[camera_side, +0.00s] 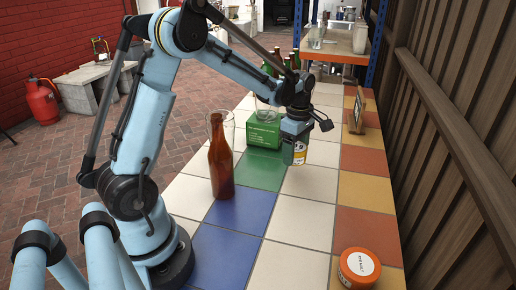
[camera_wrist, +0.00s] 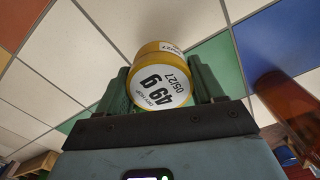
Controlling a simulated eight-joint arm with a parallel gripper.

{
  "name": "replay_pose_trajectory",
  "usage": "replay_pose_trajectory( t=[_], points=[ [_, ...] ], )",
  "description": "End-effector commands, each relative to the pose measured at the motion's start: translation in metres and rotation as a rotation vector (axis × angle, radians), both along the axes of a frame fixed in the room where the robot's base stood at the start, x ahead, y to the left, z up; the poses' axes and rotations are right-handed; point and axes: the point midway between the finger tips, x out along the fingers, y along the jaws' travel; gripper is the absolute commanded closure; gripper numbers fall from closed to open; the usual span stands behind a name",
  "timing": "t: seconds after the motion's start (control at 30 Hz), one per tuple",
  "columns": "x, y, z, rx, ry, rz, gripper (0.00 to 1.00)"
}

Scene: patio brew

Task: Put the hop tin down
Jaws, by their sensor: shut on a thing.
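The hop tin (camera_wrist: 163,78) is a yellow can with a white lid label reading 49 g and 05/27. My gripper (camera_side: 295,150) is shut on it, with a green jaw on each side in the wrist view. In the side view the tin (camera_side: 300,152) shows as a small yellow and white patch between the jaws, mostly hidden by them. It is over the tiled table (camera_side: 308,182), low near the white and green tiles. I cannot tell whether its base touches the tiles.
A green box (camera_side: 263,132) stands just left of my gripper, with clear glass on it. A tall glass vessel of brown liquid (camera_side: 221,165) stands nearer, on the left. An orange tin (camera_side: 358,267) is at the front right. White tiles in the middle are clear.

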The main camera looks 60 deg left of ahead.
Motion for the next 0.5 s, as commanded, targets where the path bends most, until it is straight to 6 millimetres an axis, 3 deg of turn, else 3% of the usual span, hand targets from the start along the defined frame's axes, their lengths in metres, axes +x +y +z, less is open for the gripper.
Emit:
replay_pose_trajectory(
  t=[0.33, 0.5],
  points=[
    [0.001, 0.002, -0.037, 0.0, 0.0, 0.0, 0.64],
    [0.0, 0.002, -0.042, 0.0, 0.0, 0.0, 0.64]
  ],
)
